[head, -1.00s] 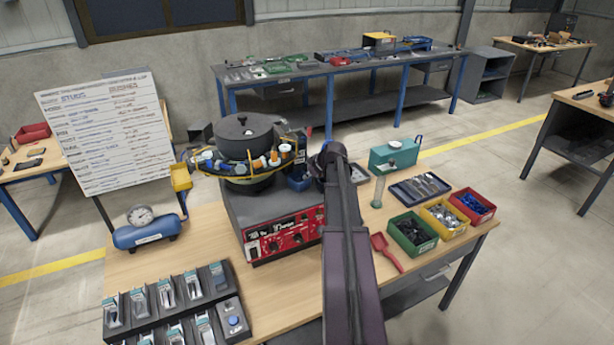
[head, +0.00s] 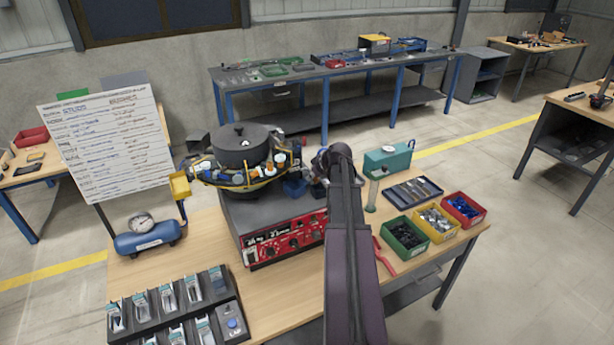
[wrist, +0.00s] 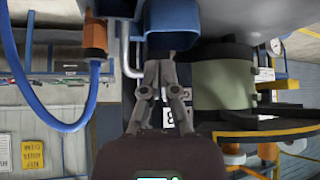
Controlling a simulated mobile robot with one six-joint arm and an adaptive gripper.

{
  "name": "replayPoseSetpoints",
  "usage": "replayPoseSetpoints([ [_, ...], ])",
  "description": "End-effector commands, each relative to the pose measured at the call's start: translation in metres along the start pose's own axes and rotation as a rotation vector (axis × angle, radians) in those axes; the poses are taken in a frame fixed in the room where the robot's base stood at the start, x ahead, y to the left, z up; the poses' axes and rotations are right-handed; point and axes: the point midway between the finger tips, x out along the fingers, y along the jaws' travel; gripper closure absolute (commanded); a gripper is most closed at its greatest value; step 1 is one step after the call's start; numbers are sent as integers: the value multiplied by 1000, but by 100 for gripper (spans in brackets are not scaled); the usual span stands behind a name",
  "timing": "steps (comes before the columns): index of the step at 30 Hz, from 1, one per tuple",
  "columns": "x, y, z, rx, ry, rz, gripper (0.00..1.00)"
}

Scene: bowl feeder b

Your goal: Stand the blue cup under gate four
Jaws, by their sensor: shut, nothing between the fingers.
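The blue cup (head: 294,187) is beside the right side of the bowl feeder (head: 241,147), partly hidden by my arm. In the wrist view a blue cup-like thing (wrist: 172,25) lies just beyond my fingertips (wrist: 161,72). My gripper is shut and empty, with its tips close to the blue thing; I cannot tell whether they touch. In the head view the fingers are hidden behind my arm. White number tiles (wrist: 169,116) show beside the fingers, but I cannot read gate four for certain.
The feeder stands on a grey base with a red control panel (head: 285,239). A blue hose (wrist: 85,105) and an orange fitting (wrist: 95,38) are left of the fingers in the wrist view. Parts bins (head: 406,238) and a teal box (head: 388,160) stand at the right.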

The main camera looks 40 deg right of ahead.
Motion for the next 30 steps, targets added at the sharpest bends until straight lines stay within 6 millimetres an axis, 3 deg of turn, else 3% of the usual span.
replayPoseSetpoints([
  [3, -14, -1, -4, 0, 0, -1, 100],
  [10, -25, -3, -7, -3, -1, -3, 100],
  [30, -26, -6, -8, -7, -1, -6, 100],
])
